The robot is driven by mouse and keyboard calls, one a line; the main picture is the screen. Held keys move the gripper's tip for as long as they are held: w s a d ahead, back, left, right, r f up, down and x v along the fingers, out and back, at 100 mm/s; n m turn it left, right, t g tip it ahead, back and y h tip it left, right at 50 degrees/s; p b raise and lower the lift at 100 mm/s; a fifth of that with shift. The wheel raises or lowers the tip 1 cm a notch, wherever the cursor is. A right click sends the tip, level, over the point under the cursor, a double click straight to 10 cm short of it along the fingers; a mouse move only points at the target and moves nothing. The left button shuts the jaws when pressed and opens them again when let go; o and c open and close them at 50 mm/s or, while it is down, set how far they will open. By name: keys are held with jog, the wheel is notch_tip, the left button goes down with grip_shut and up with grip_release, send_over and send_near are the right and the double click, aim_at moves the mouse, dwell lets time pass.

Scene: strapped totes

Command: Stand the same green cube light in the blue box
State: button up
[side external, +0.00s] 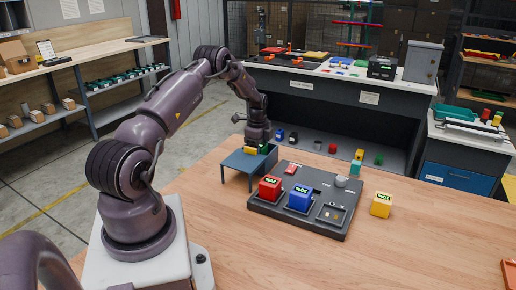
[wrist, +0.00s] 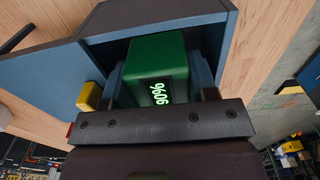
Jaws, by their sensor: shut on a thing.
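My gripper (side external: 260,143) points down at the right end of the blue box-like stand (side external: 236,163). It is shut on a green cube light (wrist: 160,66), which shows lit digits on one face in the wrist view. The cube sits between the fingers, with the stand's blue walls (wrist: 150,17) close behind and beside it. In the side view only a little of the green cube (side external: 264,148) shows. I cannot tell whether the cube touches the stand's floor. The cube's underside is hidden.
A dark board (side external: 325,215) holds a red cube (side external: 269,188) and a blue cube (side external: 299,195). A yellow cube (side external: 380,204) stands to its right. The wooden table's front is clear.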

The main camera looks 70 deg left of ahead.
jog(key=shift+f, duration=0.35)
dwell(0.3)
jog(key=shift+f, duration=0.55)
